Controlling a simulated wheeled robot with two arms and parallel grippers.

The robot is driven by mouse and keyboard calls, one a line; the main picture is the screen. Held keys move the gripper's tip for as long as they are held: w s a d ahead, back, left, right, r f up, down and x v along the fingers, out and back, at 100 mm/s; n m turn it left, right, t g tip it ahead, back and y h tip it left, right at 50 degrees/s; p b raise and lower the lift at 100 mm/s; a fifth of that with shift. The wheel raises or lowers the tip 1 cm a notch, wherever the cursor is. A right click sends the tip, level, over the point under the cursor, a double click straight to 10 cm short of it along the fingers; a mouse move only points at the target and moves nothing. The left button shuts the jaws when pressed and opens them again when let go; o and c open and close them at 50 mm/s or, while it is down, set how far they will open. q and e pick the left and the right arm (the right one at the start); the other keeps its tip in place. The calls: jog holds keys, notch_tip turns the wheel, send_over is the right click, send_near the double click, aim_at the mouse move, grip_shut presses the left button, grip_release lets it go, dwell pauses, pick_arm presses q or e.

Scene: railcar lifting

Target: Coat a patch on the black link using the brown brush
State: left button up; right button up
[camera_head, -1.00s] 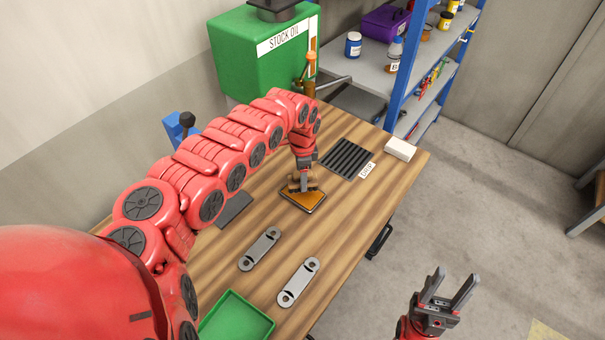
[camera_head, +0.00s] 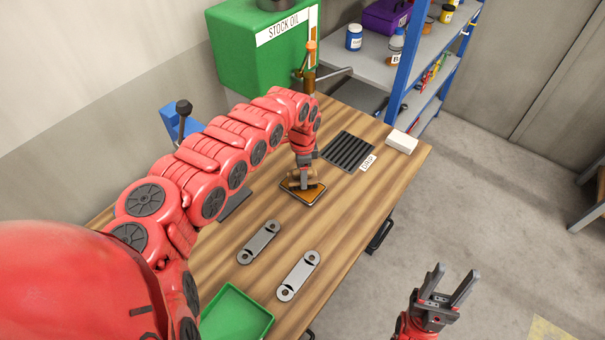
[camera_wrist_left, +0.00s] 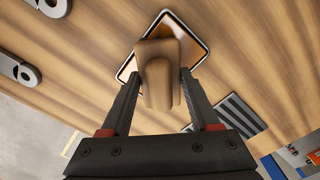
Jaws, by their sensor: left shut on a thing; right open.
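The brown brush (camera_wrist_left: 158,82) is between the fingers of my left gripper (camera_wrist_left: 158,82) in the left wrist view. My left gripper (camera_head: 303,177) is shut on it over the shallow dark-rimmed tray with an orange-brown inside (camera_head: 311,196). The brush covers part of that tray; I cannot tell whether its bristles touch it. Two flat links with round ends lie apart on the table: one (camera_head: 259,243) nearer the tray, one (camera_head: 298,276) nearer the front edge. Both look grey with dark ends; neither looks plainly black. My right gripper (camera_head: 446,291) is open and empty, off the table's right side.
A black ribbed rack (camera_head: 348,151) with a label and a white block (camera_head: 402,141) are at the table's back right. A green tray (camera_head: 238,315) is at the front. A green stock oil tank (camera_head: 262,55) stands behind. A dark plate (camera_head: 236,205) lies partly behind my left arm.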

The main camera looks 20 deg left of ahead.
pick_arm(q)
jog(key=shift+f+b, duration=0.35)
jog(key=shift+f, duration=0.2)
dwell(1.2)
jog(key=shift+r+p, duration=0.8)
jog(key=shift+r, duration=0.15)
notch_tip(320, 180, up, 5)
jog(key=p, duration=0.4)
jog(key=shift+r, duration=0.15)
